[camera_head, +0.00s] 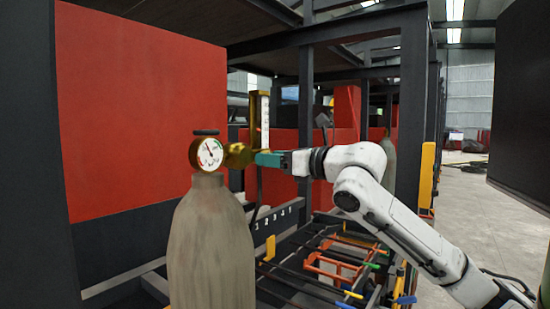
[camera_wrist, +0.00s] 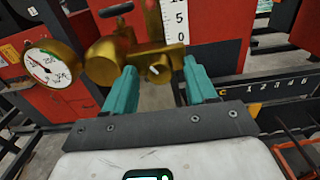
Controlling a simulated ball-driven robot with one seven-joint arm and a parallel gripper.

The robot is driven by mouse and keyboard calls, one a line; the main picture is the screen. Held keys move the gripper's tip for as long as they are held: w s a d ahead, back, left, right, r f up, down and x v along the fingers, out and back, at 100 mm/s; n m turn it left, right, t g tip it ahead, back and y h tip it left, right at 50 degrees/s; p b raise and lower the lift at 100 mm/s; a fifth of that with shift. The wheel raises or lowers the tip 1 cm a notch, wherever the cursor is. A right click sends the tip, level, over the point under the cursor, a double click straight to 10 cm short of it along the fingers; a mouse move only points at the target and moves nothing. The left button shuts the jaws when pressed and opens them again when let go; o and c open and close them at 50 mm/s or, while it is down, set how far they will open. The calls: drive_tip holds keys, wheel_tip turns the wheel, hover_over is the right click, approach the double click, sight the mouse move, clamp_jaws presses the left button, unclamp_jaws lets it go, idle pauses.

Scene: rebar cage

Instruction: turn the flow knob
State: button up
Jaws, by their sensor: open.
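A grey gas cylinder (camera_head: 210,245) stands upright with a brass regulator (camera_head: 238,155) on top. A round dial gauge (camera_head: 207,153) is on the regulator's left side; it also shows in the wrist view (camera_wrist: 47,64). A flow tube with a scale (camera_head: 264,120) rises from the regulator's right end. In the wrist view the flow knob (camera_wrist: 158,69) is a small brass knob with a pale mark, below the tube. My gripper (camera_wrist: 160,66) has its teal fingers open, one on each side of the knob. Contact cannot be told. In the head view the knob is hidden by my gripper (camera_head: 268,158).
A red panel (camera_head: 140,110) stands behind the cylinder at left. A dark steel frame (camera_head: 412,110) surrounds the area behind my arm. A low rack with bars and an orange frame (camera_head: 335,268) lies below. Open floor (camera_head: 485,210) is at right.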

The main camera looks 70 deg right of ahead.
clamp_jaws()
idle(0.4)
drive_tip(key=shift+f+m+b, duration=0.1)
drive_tip(key=shift+m+b, duration=0.2)
drive_tip(key=shift+b, duration=0.1)
